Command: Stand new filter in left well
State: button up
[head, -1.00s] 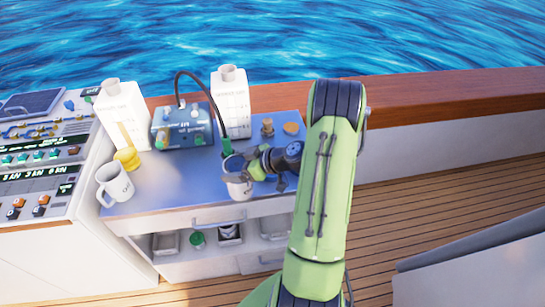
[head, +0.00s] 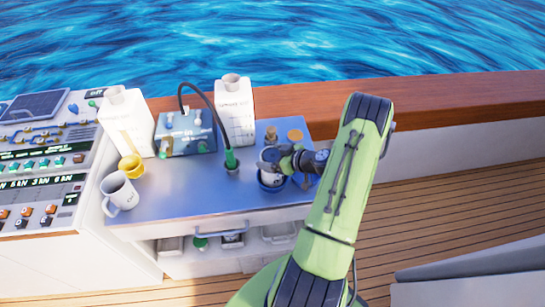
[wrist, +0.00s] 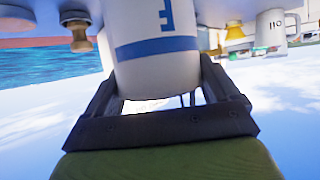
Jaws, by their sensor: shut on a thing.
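The filter (head: 270,156) is a white cylinder in the head view. My gripper (head: 284,163) is shut around its side and holds it roughly upright, toward the right of the cabinet top. In the wrist view the filter (wrist: 152,22) shows a blue band and part of a blue letter between my fingers. A dark blue round rim (head: 271,183) shows just below the filter; I cannot tell whether they touch. The green nozzle (head: 230,157) of a black hose stands in a dark round opening left of the filter. The filter's lower end is hidden.
A blue box (head: 187,133) and a white jug (head: 235,110) stand behind. A brass valve (head: 271,134) and a round tan cap (head: 295,136) are close behind my gripper. The middle front top is clear.

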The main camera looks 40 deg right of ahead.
jog(key=shift+f+b, duration=0.2)
jog(key=shift+b, duration=0.15)
jog(key=o, duration=1.5)
jog(key=shift+r, duration=0.1)
jog(key=shift+r+p, duration=0.3)
jog(key=shift+p, duration=0.25)
jog(key=b+v, duration=0.1)
jog(key=v, duration=1)
jog(key=w+a+r+n+g+y, duration=0.1)
jog(key=w+a+r+g, duration=0.15)
jog(key=a+r, duration=0.45)
jog(key=w+a+r+n+g, duration=0.1)
jog(key=a+r+g, duration=0.3)
jog(key=a, duration=0.8)
jog(key=s+a+r+m+h, duration=0.1)
jog(key=s+a+r, duration=0.2)
jog(key=s, duration=0.1)
jog(key=s+a+r+m+h, duration=0.1)
jog(key=s+a+r, duration=0.2)
jog(key=s, duration=0.2)
jog(key=s+a+r+m+h, duration=0.1)
jog(key=s+a+r+m, duration=0.1)
jog(key=s, duration=0.3)
jog(key=shift+s+a+r, duration=0.1)
jog(key=shift+a+r, duration=0.4)
jog(key=shift+a, duration=0.1)
